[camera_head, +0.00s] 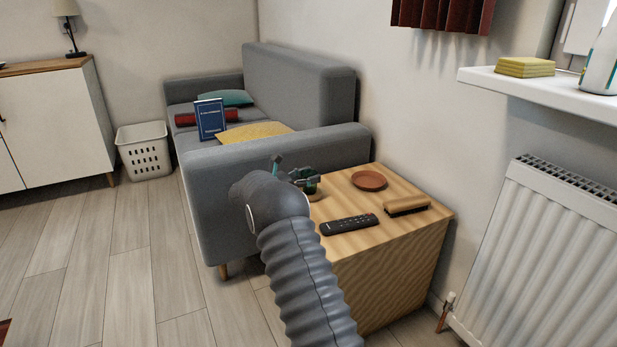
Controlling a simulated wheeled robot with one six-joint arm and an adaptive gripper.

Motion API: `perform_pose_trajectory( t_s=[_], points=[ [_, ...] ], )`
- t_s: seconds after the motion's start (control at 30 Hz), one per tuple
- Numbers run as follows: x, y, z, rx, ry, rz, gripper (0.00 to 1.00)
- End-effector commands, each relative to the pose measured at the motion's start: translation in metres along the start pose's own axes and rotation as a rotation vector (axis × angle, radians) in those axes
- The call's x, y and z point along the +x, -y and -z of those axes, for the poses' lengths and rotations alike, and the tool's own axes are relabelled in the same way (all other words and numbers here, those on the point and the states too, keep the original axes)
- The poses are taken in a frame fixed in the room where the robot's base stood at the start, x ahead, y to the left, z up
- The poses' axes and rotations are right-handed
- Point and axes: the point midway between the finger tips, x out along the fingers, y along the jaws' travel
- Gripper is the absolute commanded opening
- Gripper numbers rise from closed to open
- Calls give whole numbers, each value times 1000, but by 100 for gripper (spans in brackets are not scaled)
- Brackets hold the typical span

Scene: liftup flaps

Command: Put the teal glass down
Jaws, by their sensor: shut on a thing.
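My gripper (306,179) is over the far left part of the wooden side table (385,268), beside the sofa arm. My own arm hides most of the glass and the near left part of the table. I cannot tell whether the bottom of the glass touches the tabletop.
On the table are a reddish-brown round dish (369,180), a black remote (349,225) and a wooden brush (407,206). The grey sofa (290,150) stands behind and left. A radiator (545,255) is at right.

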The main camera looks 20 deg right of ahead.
Motion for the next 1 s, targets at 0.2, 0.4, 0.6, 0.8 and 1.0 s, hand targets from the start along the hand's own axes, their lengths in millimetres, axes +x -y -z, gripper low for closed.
perform_pose_trajectory(
  t_s=[0.2, 0.4, 0.6, 0.8, 1.0],
  points=[
    [0, 0, 2, 0, 0, 0, 80],
    [0, 0, 2, 0, 0, 0, 80],
    [-3, 0, -1, -1, 0, -1, 80],
    [-34, -1, -1, -1, -1, -3, 80],
    [-75, -1, -1, -2, -1, -3, 80]
  ],
)
